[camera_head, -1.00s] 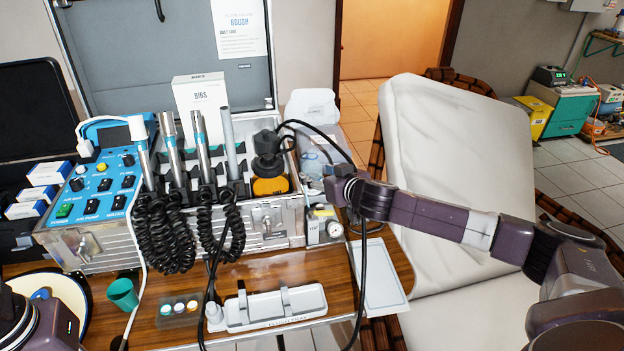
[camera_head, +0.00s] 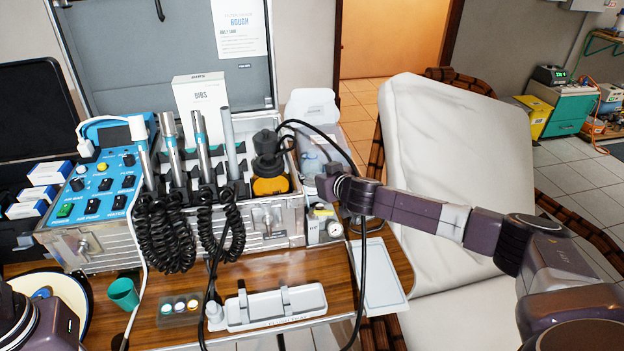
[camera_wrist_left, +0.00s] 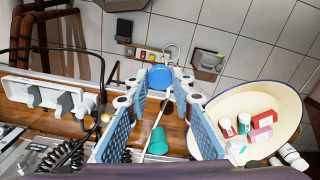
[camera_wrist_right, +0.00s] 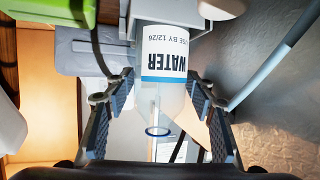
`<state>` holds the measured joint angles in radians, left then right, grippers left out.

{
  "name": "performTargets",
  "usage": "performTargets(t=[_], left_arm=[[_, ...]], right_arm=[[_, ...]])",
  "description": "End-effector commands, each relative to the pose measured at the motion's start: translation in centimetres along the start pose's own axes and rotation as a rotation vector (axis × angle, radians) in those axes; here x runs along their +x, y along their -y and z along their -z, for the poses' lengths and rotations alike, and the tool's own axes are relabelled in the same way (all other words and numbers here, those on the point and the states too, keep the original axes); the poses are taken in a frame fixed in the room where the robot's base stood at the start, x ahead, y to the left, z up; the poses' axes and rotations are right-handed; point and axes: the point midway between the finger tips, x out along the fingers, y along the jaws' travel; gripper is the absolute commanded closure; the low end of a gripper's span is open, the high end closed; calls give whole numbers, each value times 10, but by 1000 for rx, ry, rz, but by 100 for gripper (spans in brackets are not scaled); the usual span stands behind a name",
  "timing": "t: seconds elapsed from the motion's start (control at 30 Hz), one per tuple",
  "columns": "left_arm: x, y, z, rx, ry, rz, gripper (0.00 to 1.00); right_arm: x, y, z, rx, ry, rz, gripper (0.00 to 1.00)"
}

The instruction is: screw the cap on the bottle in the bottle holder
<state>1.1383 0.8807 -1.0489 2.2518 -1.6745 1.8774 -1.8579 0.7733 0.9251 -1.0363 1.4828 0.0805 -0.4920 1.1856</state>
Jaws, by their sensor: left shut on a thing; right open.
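The clear bottle (camera_wrist_right: 165,50) has a white and blue WATER label, printed upside down in the right wrist view. A blue-edged ring (camera_wrist_right: 158,131) shows at the bottle's end nearer my wrist. My right gripper (camera_wrist_right: 160,85) is open, with one finger on each side of the bottle; contact cannot be told. In the head view my right gripper (camera_head: 328,182) is at the right end of the metal case. A pale holder part (camera_wrist_right: 190,8) shows at the bottle's far end. My left gripper (camera_wrist_left: 160,86) is shut on the round blue cap (camera_wrist_left: 158,77).
The metal case (camera_head: 270,228) holds several handpieces with coiled black cords. A loose black cable (camera_head: 361,270) hangs beside my right gripper. A white tray (camera_head: 272,312), a green cup (camera_head: 123,293) and a cream bowl (camera_head: 78,299) are at the front. A pale reclining chair (camera_head: 455,140) stands right.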

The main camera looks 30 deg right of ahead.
Motion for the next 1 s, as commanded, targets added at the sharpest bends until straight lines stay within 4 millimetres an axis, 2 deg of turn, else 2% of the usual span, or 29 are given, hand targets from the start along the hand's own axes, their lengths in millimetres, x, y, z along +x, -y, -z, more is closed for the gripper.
performTargets(t=[0.2,0.57,0.83,1.0], left_arm=[[0,0,0,0,0,0,85],[0,0,0,0,0,0,85],[0,0,0,0,0,0,85],[-3,0,0,0,0,0,85]], right_arm=[[0,0,0,0,0,0,51],[0,0,0,0,0,-1,90],[-1,0,3,0,-2,0,90],[-6,-1,15,1,-4,-1,90]])
